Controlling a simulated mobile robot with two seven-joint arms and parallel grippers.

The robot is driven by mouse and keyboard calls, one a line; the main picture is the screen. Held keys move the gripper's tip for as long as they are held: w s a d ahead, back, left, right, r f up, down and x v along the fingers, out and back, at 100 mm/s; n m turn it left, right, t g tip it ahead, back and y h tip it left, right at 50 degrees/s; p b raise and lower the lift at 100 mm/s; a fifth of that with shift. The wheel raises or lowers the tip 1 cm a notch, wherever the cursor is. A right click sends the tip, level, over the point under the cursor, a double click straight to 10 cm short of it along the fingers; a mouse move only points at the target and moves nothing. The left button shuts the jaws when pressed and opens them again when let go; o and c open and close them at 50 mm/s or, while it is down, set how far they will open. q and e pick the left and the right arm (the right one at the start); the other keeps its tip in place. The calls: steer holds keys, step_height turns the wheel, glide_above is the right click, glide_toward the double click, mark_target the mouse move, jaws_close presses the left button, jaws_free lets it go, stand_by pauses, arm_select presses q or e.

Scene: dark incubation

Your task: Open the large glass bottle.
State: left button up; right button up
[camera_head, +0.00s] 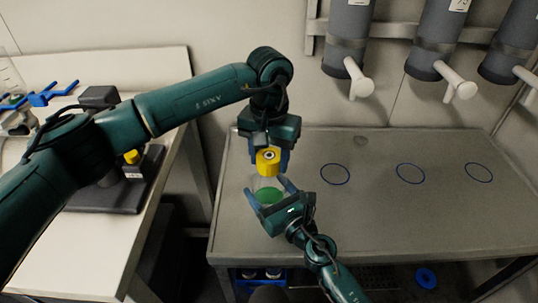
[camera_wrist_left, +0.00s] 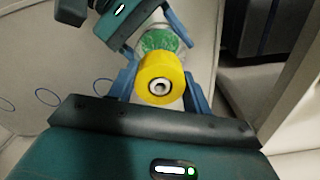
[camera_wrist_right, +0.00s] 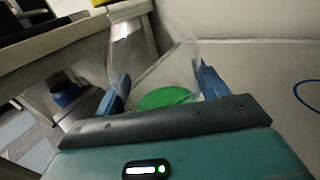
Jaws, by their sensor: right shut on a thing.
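The large glass bottle (camera_head: 262,184) is clear with green contents and stands upright at the left end of the grey bench. My right gripper (camera_head: 270,192) is shut around its body from the front; the bottle also shows in the right wrist view (camera_wrist_right: 165,60). A yellow cap (camera_head: 268,161) is at the top of the bottle. My left gripper (camera_head: 270,150) points down over it, with the cap (camera_wrist_left: 161,80) between its fingers. Whether these fingers press on the cap is not clear. Any gap between cap and neck is hard to see.
Blue rings (camera_head: 335,174) mark clear spots on the bench (camera_head: 375,225) to the right. Grey cylinders with white spouts (camera_head: 361,80) hang on the back wall. A white table (camera_head: 80,240) with a dark device (camera_head: 125,185) stands at left.

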arm_select(q)
steer(key=c, duration=0.5)
steer(key=n, duration=2.3)
steer(key=shift+r+n, duration=0.1)
steer(key=shift+n, duration=0.2)
steer(key=n, duration=0.6)
steer(key=shift+n, duration=0.3)
steer(key=n, duration=0.6)
steer(key=shift+n, duration=0.3)
steer(key=n, duration=0.4)
steer(key=shift+n, duration=0.3)
steer(key=n, duration=0.6)
steer(key=shift+n, duration=0.3)
steer(key=n, duration=0.5)
steer(key=shift+r+n, duration=0.1)
steer(key=shift+n, duration=0.3)
